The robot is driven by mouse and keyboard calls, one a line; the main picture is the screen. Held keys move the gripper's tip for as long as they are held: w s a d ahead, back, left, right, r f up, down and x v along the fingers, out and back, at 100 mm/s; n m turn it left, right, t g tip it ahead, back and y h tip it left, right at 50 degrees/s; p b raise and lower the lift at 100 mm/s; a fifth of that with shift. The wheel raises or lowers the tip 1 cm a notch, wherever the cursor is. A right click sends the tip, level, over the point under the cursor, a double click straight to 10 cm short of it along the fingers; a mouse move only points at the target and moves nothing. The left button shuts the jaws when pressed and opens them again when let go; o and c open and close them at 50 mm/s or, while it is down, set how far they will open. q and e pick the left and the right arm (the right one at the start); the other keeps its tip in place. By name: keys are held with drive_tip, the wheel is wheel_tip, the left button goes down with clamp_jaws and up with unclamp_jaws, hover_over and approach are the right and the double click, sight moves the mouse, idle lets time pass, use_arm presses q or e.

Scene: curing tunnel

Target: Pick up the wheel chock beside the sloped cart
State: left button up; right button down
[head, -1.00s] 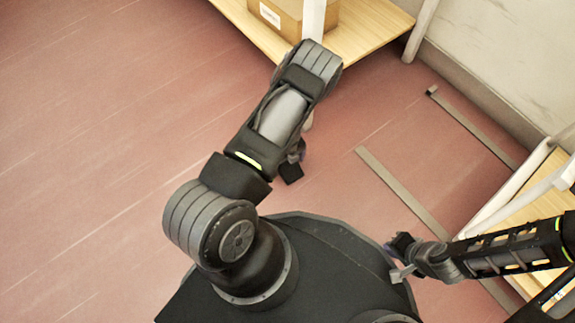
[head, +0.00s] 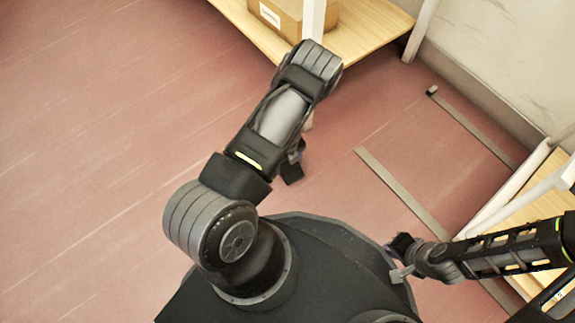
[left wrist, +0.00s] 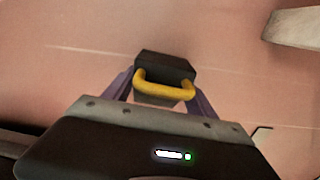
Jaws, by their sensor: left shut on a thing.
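The wheel chock (left wrist: 165,66) is a black block with a yellow handle (left wrist: 163,88). In the left wrist view it sits between the two purple fingers of my left gripper (left wrist: 160,98), which is shut on it. In the head view the black chock (head: 291,174) shows partly below my left forearm, which hides most of the gripper. I cannot tell whether the chock touches the floor. My right gripper (head: 399,259) is by the front right of my base, holding nothing that I can see; its opening is unclear. I cannot make out the sloped cart.
A wooden shelf (head: 365,27) with a cardboard box (head: 284,16) stands at the top. Another wooden shelf with white posts (head: 510,197) is at the right, near the wall. Flat grey strips (head: 400,190) lie on the floor. The reddish floor at left is clear.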

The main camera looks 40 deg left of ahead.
use_arm(q)
drive_tip(key=c, duration=0.5)
drive_tip(key=shift+r+p, duration=0.6)
drive_tip(key=shift+r, duration=0.25)
wheel_tip(320, 180, up, 2)
drive_tip(key=shift+r+p, duration=0.2)
drive_tip(key=shift+p, duration=0.65)
drive_tip(key=d, duration=0.1)
drive_tip(key=s+d+p, duration=0.1)
drive_tip(key=d, duration=0.3)
drive_tip(key=shift+s+d+f, duration=0.1)
drive_tip(key=shift+s+d, duration=0.05)
drive_tip(key=shift+s, duration=0.2)
drive_tip(key=d+b, duration=0.1)
drive_tip(key=d+f+b, duration=0.1)
drive_tip(key=s+d+b, duration=0.1)
drive_tip(key=d, duration=0.1)
drive_tip(key=shift+f+b, duration=0.25)
drive_tip(key=shift+b, duration=0.05)
drive_tip(key=d, duration=0.2)
drive_tip(key=s+d, duration=0.1)
drive_tip(key=d, duration=0.2)
drive_tip(key=s+d+r, duration=0.1)
drive_tip(key=d, duration=0.2)
drive_tip(key=shift+s, duration=0.25)
